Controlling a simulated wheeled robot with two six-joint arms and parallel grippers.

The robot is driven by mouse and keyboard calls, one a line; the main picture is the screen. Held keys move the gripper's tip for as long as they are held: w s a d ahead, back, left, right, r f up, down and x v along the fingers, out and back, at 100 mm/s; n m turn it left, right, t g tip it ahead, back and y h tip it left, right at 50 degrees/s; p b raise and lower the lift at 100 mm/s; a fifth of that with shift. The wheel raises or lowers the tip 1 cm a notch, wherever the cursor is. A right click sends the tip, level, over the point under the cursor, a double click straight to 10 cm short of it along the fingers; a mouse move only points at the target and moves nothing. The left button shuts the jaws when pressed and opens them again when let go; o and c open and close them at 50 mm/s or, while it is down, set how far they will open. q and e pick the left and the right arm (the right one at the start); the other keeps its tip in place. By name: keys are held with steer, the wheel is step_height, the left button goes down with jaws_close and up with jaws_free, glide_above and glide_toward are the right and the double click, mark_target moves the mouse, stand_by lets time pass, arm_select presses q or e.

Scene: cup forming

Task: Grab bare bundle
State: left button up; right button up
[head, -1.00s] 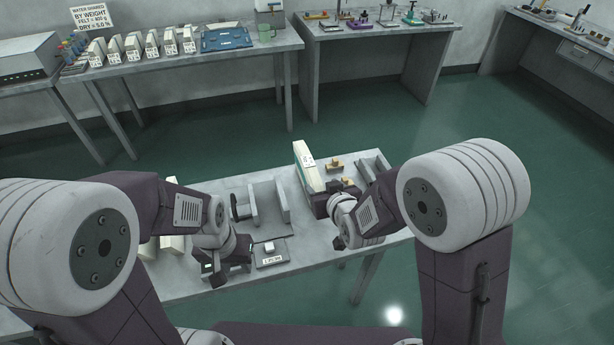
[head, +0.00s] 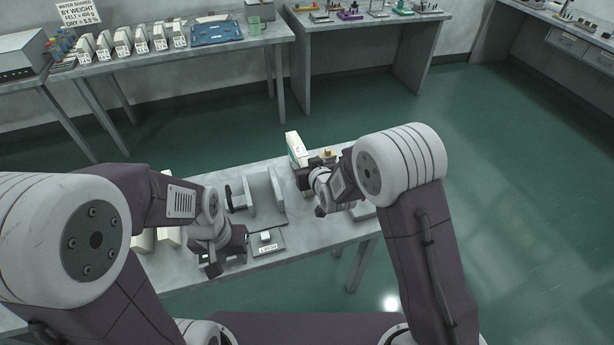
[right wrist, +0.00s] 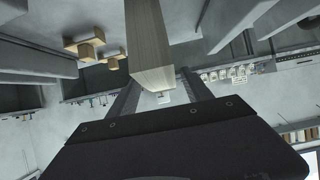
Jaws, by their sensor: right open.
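A long pale bundle (head: 294,146) lies near the far edge of the bench, partly hidden by my right gripper (head: 306,178). In the right wrist view the bundle (right wrist: 150,42) looks plain and finely streaked, and its near end sits between the two fingers of my open right gripper (right wrist: 160,94). I cannot tell whether either finger touches it. My left gripper (head: 214,266) hangs over the front left of the bench, away from the bundle; its jaw opening is unclear.
A grey forming fixture (head: 262,197) with upright plates stands mid-bench, left of my right gripper. A small scale (head: 267,243) is in front of it. Pale blocks (head: 168,237) stand beside my left gripper. Small wooden pieces (right wrist: 85,43) lie near the bundle.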

steer(key=shift+s+r, duration=0.1)
steer(key=shift+s, duration=0.05)
steer(key=c, duration=0.4)
jaws_close()
stand_by(0.7)
